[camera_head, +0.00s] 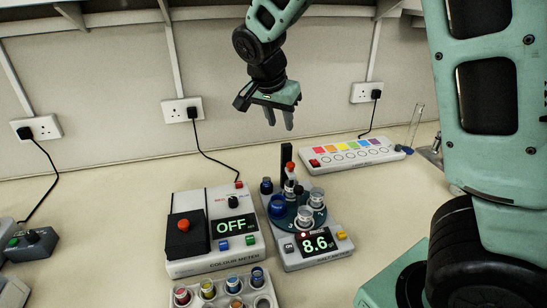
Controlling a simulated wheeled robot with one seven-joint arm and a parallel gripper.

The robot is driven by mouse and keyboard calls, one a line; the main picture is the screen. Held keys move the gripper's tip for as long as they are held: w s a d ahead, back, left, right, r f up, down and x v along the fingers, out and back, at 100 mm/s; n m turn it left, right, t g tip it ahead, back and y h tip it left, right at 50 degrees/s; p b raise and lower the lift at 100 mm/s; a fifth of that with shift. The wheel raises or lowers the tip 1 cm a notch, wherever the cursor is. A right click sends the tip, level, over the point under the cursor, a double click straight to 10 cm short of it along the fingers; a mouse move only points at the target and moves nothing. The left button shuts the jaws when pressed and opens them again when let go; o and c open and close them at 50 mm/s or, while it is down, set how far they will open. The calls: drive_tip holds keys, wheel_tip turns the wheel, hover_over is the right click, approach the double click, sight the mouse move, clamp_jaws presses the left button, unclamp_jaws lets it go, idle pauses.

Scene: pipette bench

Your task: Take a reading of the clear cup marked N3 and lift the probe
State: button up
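Clear cups (317,197) stand on the round dark-green turntable of the right-hand meter (306,262), with another clear cup at its front. Their markings are too small to read, so I cannot tell which is N3. The meter's display (317,243) reads 8.6. A red-topped part, apparently the probe (290,168), stands beside a black post (286,155) at the back of the turntable. Whether its tip sits in a cup is hidden. My gripper (279,120) hangs above and behind the meter, fingers down, open and empty.
The colour meter (198,267), reading OFF, stands left of it. A rack of coloured vials (266,285) is in front. A blue cup (278,205) shares the turntable. A strip with coloured squares (345,153) and a glass cylinder (415,125) stand behind right. Bench between is clear.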

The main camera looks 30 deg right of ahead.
sight(291, 164)
drive_tip(key=p+x, duration=0.4)
drive_tip(key=x, duration=1.3)
drive_tip(key=shift+s+f, duration=0.1)
